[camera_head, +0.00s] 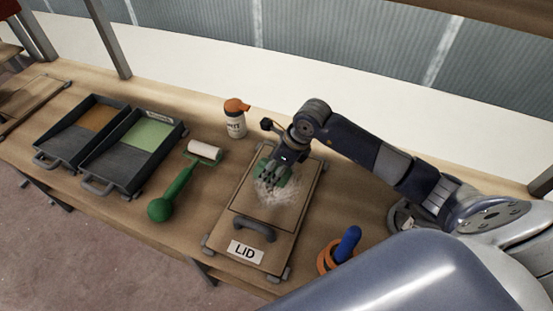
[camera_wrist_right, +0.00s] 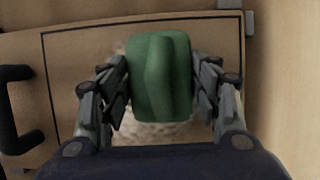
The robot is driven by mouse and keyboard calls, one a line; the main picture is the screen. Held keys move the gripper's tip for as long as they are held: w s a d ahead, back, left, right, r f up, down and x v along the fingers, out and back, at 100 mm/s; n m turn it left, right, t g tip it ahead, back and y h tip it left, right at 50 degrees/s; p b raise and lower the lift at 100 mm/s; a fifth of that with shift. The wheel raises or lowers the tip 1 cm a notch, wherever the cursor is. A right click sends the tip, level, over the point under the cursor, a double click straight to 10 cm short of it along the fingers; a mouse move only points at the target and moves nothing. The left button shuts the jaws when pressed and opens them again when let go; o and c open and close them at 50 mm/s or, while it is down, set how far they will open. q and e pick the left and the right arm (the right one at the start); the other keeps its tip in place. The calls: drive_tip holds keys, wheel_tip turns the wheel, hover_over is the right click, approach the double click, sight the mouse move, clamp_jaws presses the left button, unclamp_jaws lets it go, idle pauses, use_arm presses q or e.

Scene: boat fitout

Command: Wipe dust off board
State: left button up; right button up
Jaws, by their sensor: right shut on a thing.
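The board (camera_head: 290,221) is a wooden lid with a dark outlined rectangle, a grey handle and a label reading LID. It lies on the workbench, and it also fills much of the right wrist view (camera_wrist_right: 75,75). A whitish dust patch (camera_head: 275,194) lies inside the outline, partly hidden by my gripper. My right gripper (camera_head: 276,176) is over the far part of the board, shut on a green block (camera_wrist_right: 159,77) held between its fingers. The block is at the dust; whether it touches the board is hard to tell. My left gripper is not in view.
A green-handled roller (camera_head: 180,186) and two dark trays (camera_head: 82,133) (camera_head: 132,155) lie left of the board. A white bottle with an orange cap (camera_head: 235,119) stands behind it. A blue-handled orange tool (camera_head: 340,250) lies to the right.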

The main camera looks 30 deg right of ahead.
sight(257, 197)
drive_tip(key=shift+s+a+f+p, duration=0.1)
drive_tip(key=shift+s+a+p, duration=0.25)
drive_tip(key=shift+s+a, duration=2.45)
drive_tip(key=shift+a, duration=0.3)
